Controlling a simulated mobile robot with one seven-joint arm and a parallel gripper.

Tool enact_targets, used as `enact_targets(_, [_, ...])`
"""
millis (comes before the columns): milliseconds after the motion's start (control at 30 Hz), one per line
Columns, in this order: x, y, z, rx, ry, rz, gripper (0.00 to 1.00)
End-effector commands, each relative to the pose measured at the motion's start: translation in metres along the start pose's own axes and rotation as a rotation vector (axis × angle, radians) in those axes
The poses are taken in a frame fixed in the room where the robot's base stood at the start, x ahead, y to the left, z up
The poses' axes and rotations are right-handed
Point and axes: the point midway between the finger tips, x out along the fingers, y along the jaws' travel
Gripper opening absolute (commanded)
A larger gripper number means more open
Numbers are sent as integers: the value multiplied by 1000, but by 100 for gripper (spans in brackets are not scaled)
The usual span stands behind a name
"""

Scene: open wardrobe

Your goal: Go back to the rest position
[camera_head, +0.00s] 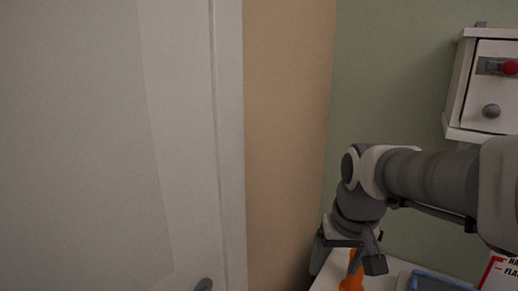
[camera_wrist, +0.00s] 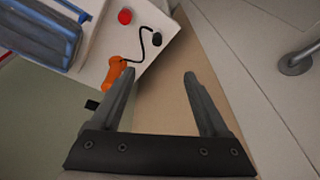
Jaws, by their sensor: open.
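My gripper (camera_wrist: 160,75) is open, with its two fingers apart and nothing between them in the wrist view. In the head view my arm reaches in from the right and bends down, with the gripper above the left end of a white surface. An orange object (camera_wrist: 116,72) with a black cord lies on that surface beyond the left finger; it also shows in part behind the gripper in the head view (camera_head: 352,281). I cannot tell whether the left finger touches it.
A white door (camera_head: 100,130) with a knob (camera_head: 204,285) fills the left. A small white cabinet (camera_head: 460,85) hangs on the green wall at right. The white surface (camera_wrist: 100,45) holds a blue container (camera_wrist: 40,28) and a red round thing (camera_wrist: 125,16). Floor right of the gripper looks clear.

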Motion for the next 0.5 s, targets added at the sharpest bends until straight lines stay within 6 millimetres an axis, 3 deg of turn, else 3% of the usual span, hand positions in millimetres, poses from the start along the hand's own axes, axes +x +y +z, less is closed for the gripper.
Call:
enact_targets(33, [-20,0,8,-3,28,-1,78])
enact_targets(200, [-56,0,37,-16,104,2,78])
enact_targets(500, [-91,1,80,-35,216,15,78])
